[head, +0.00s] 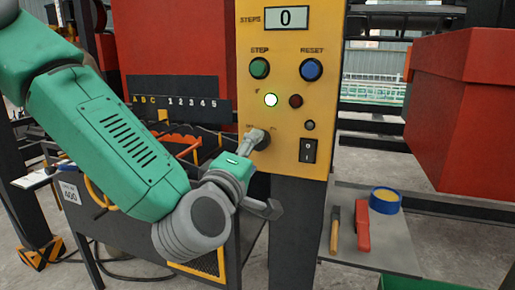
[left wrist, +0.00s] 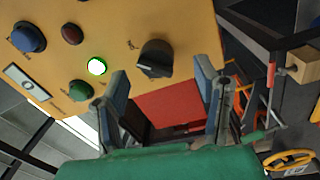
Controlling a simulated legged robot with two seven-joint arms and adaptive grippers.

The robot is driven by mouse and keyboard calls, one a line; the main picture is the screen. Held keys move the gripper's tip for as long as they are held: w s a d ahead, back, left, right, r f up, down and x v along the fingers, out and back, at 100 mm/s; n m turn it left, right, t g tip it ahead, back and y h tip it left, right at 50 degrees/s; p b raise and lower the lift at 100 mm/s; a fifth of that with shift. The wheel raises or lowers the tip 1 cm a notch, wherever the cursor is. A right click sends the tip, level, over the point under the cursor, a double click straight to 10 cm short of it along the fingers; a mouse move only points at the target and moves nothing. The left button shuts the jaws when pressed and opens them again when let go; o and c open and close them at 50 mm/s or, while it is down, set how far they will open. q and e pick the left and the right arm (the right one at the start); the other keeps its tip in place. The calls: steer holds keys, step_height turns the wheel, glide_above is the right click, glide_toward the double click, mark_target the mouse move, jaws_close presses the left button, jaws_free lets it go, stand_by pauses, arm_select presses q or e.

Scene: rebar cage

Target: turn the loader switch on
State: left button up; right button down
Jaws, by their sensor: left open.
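A yellow control panel (head: 284,80) stands upright in front of me. A black rotary knob (head: 262,139) sits low on its left side, with small labels too blurred to read. A black rocker switch (head: 308,150) marked 0 and I is to its right. My left gripper (head: 264,174) is open and empty at the panel's lower left. One finger overlaps the knob in the head view; contact cannot be told. In the left wrist view, the knob (left wrist: 155,59) shows beyond the gap between the spread fingers (left wrist: 161,78). My right gripper is out of view.
The panel has a lit white-green lamp (head: 271,100), a green button (head: 260,68), a blue button (head: 311,69) and a display reading 0 (head: 287,18). A red box (head: 460,110) is at right. A grey shelf (head: 390,250) holds tools and a blue-yellow roll (head: 385,201).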

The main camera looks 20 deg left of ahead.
arm_select(q)
steer(key=shift+s+a+f, duration=0.1)
steer(key=shift+s+f, duration=0.1)
steer(key=shift+s, duration=1.65)
steer(key=s+f+m+g+h, duration=0.1)
steer(key=s+f+m+g, duration=0.25)
steer(key=f, duration=0.95)
steer(key=s+f+m+g+h, duration=0.1)
steer(key=s+f+m+g, duration=0.3)
steer(key=f, duration=1)
steer(key=s+a+f+m+g+y, duration=0.1)
steer(key=s+a+f+m+g, duration=0.3)
steer(key=s+f, duration=0.5)
steer(key=s+a+f+m+g+y, duration=0.1)
steer(key=s+a+f+m+g, duration=0.3)
steer(key=s+f, duration=0.5)
steer(key=s+a+g, duration=0.2)
steer(key=s+a, duration=0.1)
steer(key=shift+s+a+y, duration=0.2)
steer(key=shift+y, duration=0.1)
steer(key=shift+w+g, duration=0.15)
steer(key=shift+g, duration=0.1)
